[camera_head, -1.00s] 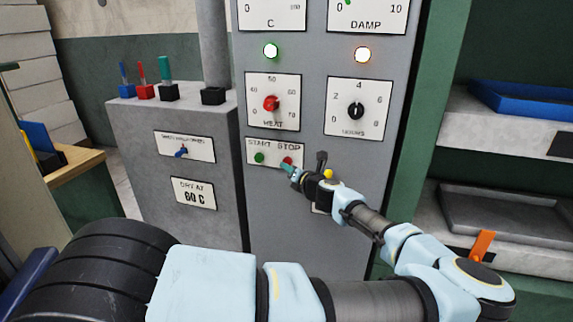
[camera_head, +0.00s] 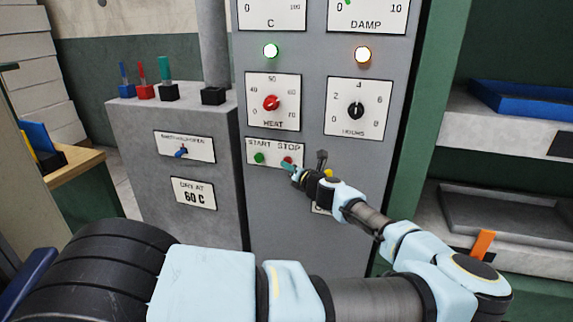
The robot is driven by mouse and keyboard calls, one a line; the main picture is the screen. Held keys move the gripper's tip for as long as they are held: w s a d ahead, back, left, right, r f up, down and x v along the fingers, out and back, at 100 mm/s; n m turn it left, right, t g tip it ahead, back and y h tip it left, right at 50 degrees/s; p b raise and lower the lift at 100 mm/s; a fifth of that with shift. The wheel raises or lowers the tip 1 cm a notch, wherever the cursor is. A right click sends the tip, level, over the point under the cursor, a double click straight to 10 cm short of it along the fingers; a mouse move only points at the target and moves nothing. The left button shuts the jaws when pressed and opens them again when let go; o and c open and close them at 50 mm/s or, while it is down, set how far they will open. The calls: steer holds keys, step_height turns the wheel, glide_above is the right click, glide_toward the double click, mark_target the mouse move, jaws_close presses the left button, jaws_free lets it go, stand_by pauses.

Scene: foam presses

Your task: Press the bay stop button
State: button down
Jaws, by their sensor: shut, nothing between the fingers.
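The stop button (camera_head: 287,160) is red and sits under the word STOP on a white START/STOP plate (camera_head: 272,153) on the grey cabinet front. The green start button (camera_head: 259,158) is to its left. My gripper (camera_head: 287,167) is shut and empty, its teal fingertips at the lower edge of the stop button. The tips partly cover the button. I cannot tell whether they touch it or whether it is pushed in.
Above the plate are the HEAT dial (camera_head: 270,103) and the HOURS dial (camera_head: 355,112). A green lamp (camera_head: 270,50) and an orange lamp (camera_head: 362,54) are lit. A dark lever (camera_head: 322,158) stands close right of my gripper. Shelves with trays (camera_head: 515,100) are at right.

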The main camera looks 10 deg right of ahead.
steer(key=shift+w+d, duration=0.1)
steer(key=shift+w, duration=0.05)
stand_by(0.3)
steer(key=shift+s+a+p, duration=0.3)
steer(key=shift+s+a, duration=0.15)
steer(key=shift+s, duration=0.4)
steer(key=shift+s+a+p, duration=0.2)
steer(key=shift+s+a, duration=0.2)
steer(key=shift+s, duration=0.35)
steer(key=shift+s+a+p, duration=0.25)
steer(key=shift+s+a, duration=0.15)
steer(key=shift+s, duration=0.3)
steer(key=shift+s+a+p, duration=0.2)
steer(key=shift+s+a, duration=0.2)
steer(key=shift+s, duration=0.35)
